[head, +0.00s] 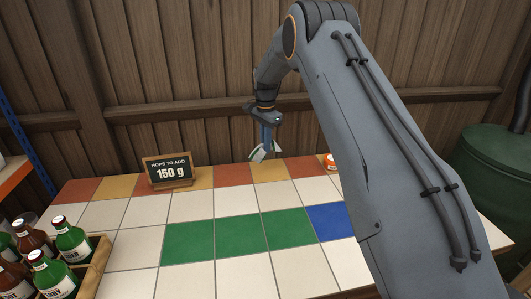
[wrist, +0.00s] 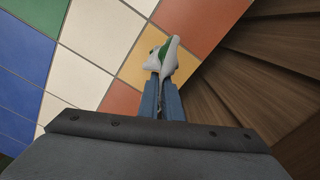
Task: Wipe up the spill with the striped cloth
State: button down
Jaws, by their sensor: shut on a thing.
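The striped cloth (head: 258,154), white with green, hangs bunched at the tips of my gripper (head: 266,142), near the back edge of the tiled counter. In the wrist view the cloth (wrist: 166,62) is pinched between the blue fingers of my gripper (wrist: 160,82), with a yellow tile and terracotta tiles below it. The cloth looks raised above the tiles, but its exact height is hard to tell. I see no spill in either view; my arm hides part of the counter's right side.
A small sign (head: 168,171) reading 150 g stands at the back left. An orange-lidded jar (head: 330,161) is partly hidden by my arm. A wooden crate (head: 96,268) of bottles is at front left. A wooden wall (head: 200,70) rises behind. The counter's middle is clear.

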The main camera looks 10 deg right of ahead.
jog(key=shift+r, duration=1.15)
